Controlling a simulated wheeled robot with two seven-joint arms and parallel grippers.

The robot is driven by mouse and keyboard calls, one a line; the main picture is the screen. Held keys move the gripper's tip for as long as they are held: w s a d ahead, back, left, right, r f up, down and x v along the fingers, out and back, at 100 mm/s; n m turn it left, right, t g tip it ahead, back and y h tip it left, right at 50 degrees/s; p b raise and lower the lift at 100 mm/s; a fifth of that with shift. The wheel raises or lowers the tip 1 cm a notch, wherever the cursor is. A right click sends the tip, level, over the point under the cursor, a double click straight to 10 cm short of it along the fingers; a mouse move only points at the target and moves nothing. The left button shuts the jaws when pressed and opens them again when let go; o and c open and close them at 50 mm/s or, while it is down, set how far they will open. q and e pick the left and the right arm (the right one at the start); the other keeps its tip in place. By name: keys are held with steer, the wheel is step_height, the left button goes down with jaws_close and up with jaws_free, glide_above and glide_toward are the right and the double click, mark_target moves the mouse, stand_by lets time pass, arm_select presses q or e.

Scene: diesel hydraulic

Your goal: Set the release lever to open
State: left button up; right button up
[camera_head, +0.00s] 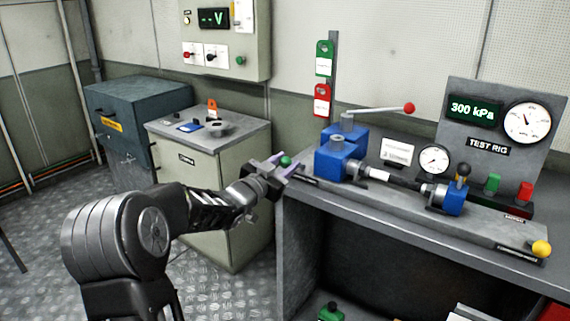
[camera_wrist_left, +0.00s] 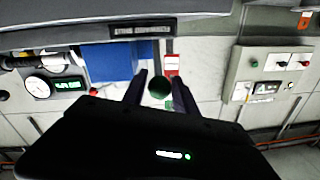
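A green ball knob (camera_head: 285,161) shows at the left end of the test bench, beside a short dark rod (camera_head: 305,179); it looks like the release lever's knob, but its label is not readable. My left gripper (camera_head: 284,164) is at this knob, with a purple finger on either side. In the left wrist view the green knob (camera_wrist_left: 160,87) lies between the two dark fingers. The fingers are apart; whether they press on the knob I cannot tell. The lever's lower part is mostly hidden by the gripper. My right gripper is in neither view.
Blue pump blocks (camera_head: 338,160) and a red-knobbed handle (camera_head: 409,108) stand close to the right. A black-knobbed valve (camera_head: 463,170), a yellow knob (camera_head: 541,249) and the gauge panel (camera_head: 503,145) are farther right. A grey cabinet (camera_head: 212,200) stands behind my left arm.

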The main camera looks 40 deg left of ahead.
arm_select(q)
jaws_close()
stand_by(1.0)
